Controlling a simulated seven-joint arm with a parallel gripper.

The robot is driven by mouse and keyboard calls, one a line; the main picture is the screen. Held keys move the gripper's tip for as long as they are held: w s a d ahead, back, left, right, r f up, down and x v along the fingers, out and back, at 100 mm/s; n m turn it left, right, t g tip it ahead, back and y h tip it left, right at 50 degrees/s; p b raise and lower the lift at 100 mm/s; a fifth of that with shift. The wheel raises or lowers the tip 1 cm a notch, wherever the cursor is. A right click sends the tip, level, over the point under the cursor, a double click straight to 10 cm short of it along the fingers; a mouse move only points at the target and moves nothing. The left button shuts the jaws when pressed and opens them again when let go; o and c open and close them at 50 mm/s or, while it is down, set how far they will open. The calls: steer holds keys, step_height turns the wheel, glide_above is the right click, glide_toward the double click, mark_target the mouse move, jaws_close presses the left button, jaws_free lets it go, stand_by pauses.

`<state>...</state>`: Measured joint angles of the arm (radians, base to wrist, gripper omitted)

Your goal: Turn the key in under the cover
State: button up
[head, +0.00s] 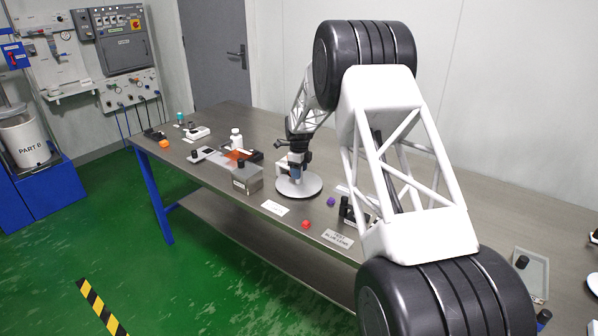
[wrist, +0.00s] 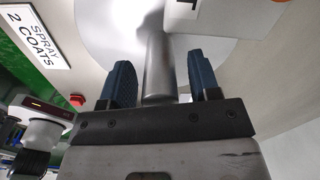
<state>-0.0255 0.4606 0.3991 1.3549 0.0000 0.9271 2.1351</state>
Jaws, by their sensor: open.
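My gripper (head: 296,172) points down over a round white disc (head: 312,187) on the bench. In the wrist view its two blue fingers (wrist: 162,80) are apart, one on each side of a grey metal post (wrist: 158,60). The post stands between the fingers, over the white disc (wrist: 100,28); I cannot tell whether either finger touches it. I cannot make out a key. A grey box with a black knob (head: 247,180) stands left of the disc; I cannot tell whether it is the cover.
A sign reading "SPRAY 2 COATS" (wrist: 34,30) lies beside the disc. A white bottle (head: 236,138) and an orange-red panel (head: 238,155) are behind the box. My arm hides part of the bench's right half.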

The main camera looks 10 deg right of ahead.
steer(key=shift+r, duration=3.8)
steer(key=shift+s+r, duration=0.3)
steer(key=shift+r, duration=0.1)
steer(key=s+d+r+n+t, duration=0.1)
steer(key=s+r+n, duration=0.5)
steer(key=s+r, duration=0.7)
steer(key=s+d+r+n, duration=0.1)
steer(key=s+r+n, duration=0.5)
steer(key=s, duration=1.2)
steer(key=s+f+n+t, duration=0.1)
steer(key=s+f+n, duration=0.2)
steer(key=s+n, duration=0.9)
steer(key=s+d, duration=0.1)
steer(key=s, duration=2.2)
steer(key=shift+s+t, duration=0.25)
steer(key=shift+t, duration=0.05)
